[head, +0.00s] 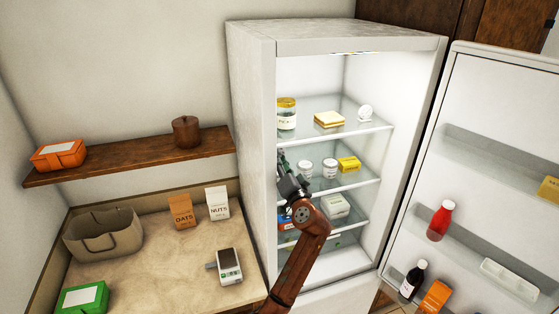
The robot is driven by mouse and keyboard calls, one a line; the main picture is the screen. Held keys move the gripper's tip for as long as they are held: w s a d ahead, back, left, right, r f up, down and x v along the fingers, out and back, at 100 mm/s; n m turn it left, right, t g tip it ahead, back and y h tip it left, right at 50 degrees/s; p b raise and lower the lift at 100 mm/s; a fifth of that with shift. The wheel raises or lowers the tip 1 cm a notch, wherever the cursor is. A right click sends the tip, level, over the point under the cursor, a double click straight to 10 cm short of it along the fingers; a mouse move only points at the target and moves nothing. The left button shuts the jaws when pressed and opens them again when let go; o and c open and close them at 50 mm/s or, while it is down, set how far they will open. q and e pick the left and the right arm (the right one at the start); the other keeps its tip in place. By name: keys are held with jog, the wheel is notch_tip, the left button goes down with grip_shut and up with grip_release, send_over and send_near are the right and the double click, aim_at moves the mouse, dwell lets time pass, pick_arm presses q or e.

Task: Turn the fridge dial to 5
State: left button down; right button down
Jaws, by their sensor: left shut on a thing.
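The fridge (252,120) stands open, with its lit inside and glass shelves showing. My left gripper (283,160) is at the left edge of the fridge opening, below the top shelf. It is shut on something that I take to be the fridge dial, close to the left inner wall. The dial, its numbers and its setting are hidden from this view. My right gripper is not in view.
The open fridge door (480,170) fills the right, holding a red bottle (441,220) and a dark bottle (412,281). A jar (287,114), sandwich (329,119) and small round white thing (365,113) are on the top shelf. A counter (150,255) lies left.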

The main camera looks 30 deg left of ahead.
pick_arm(q)
jog(key=c, duration=1.9)
grip_release()
jog(key=shift+d, duration=0.1)
jog(key=v, duration=1.2)
jog(key=shift+w+f, duration=0.1)
